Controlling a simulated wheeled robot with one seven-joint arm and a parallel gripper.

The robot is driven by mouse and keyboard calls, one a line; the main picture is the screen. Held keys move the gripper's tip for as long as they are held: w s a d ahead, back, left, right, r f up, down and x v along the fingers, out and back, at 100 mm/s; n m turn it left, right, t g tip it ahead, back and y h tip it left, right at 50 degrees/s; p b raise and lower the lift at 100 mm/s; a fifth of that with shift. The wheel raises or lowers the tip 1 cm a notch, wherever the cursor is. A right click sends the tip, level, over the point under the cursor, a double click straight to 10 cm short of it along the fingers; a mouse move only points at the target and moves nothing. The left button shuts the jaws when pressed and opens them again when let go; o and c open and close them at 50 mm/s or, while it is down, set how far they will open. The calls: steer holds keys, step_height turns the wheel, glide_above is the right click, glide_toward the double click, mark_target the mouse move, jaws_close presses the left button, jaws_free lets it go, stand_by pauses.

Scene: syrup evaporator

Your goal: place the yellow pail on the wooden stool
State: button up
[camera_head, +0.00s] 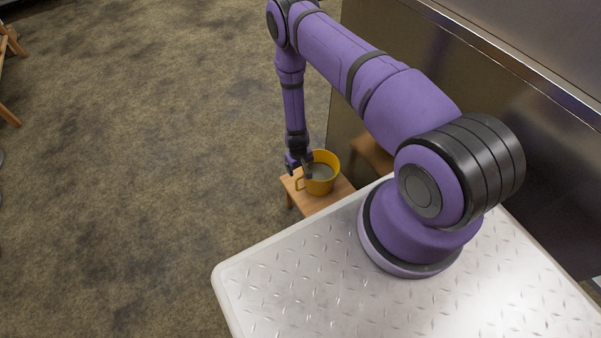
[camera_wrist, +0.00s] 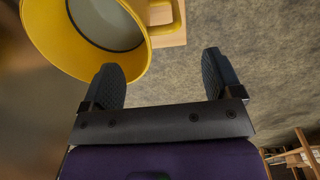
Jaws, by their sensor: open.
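The yellow pail (camera_head: 325,186) stands upright on the wooden stool (camera_head: 308,206), with its side handle toward the left. My gripper (camera_head: 299,167) is open at the pail's left rim, near the handle. In the wrist view, the pail (camera_wrist: 48,35) fills the upper left, with its grey inside showing. Part of the stool (camera_wrist: 172,39) shows behind the handle. My gripper (camera_wrist: 161,80) has its fingers wide apart with nothing between them. The left finger overlaps the pail's rim in the picture; I cannot tell whether they touch.
A large metal-sided unit (camera_head: 480,60) stands close on the right of the stool. Another wooden piece (camera_head: 371,155) shows beside it, partly hidden by my arm. Wooden legs (camera_head: 8,60) stand at the far left. The carpeted floor (camera_head: 150,130) to the left is clear.

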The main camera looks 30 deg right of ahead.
steer(key=w+a+r+t, duration=0.1)
steer(key=w+r, duration=0.4)
steer(key=r, duration=0.9)
steer(key=w+a+r, duration=0.1)
steer(key=w+r, duration=0.3)
steer(key=r, duration=1)
step_height(320, 180, up, 22)
steer(key=s+a+t+y, duration=0.1)
steer(key=s, duration=0.1)
steer(key=s+a+r+t, duration=0.1)
steer(key=s+r, duration=0.5)
steer(key=r, duration=0.4)
steer(key=s+r+t, duration=0.1)
steer(key=s+r, duration=0.6)
steer(key=r, duration=0.3)
steer(key=s+r, duration=0.3)
steer(key=s, duration=0.7)
steer(key=s+r+t, duration=0.1)
steer(key=s+r, duration=0.3)
steer(key=s, duration=0.7)
steer(key=shift+s+d+r, duration=0.15)
steer(key=shift+d+r, duration=0.1)
steer(key=shift+r, duration=0.05)
